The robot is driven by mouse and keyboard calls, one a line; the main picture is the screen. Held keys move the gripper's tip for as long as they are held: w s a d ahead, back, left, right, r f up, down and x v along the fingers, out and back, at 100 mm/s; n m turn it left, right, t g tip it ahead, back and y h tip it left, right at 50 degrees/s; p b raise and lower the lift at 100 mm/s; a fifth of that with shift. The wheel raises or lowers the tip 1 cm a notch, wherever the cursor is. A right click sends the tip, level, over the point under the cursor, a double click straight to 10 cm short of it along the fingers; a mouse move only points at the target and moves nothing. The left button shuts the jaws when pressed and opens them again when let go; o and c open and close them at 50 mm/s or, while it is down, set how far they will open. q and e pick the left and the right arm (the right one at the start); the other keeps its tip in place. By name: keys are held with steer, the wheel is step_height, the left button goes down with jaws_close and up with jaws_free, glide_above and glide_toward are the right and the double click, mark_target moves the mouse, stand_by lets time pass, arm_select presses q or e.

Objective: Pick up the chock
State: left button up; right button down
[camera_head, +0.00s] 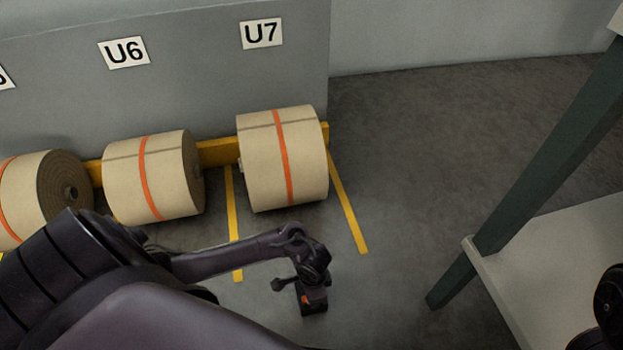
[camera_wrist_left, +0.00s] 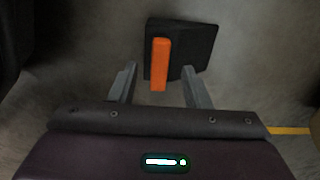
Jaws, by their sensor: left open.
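The chock is a black wedge (camera_wrist_left: 190,48) with an orange bar on it, lying on the floor in the left wrist view. In the head view a small dark piece with orange (camera_head: 315,304) shows at the end of my left arm, partly hidden by the wrist. My left gripper (camera_wrist_left: 158,82) is open, its two grey fingers pointing at the chock from either side of its near edge. I cannot tell whether the fingers touch it. My right gripper is not in view; only a dark part of my right arm shows at the right edge of the head view.
Large kraft rolls with orange bands (camera_head: 283,160) rest along a yellow rail by a grey wall with signs U6 (camera_head: 124,52) and U7 (camera_head: 262,33). Yellow lines (camera_head: 348,205) mark the floor. A white table (camera_head: 560,255) with a dark green leg stands at right.

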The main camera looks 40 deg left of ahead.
mark_target(305, 312)
arm_select(q)
steer(key=shift+f+b, duration=1.15)
steer(key=shift+f, duration=0.55)
steer(key=shift+w, duration=0.1)
jaws_close()
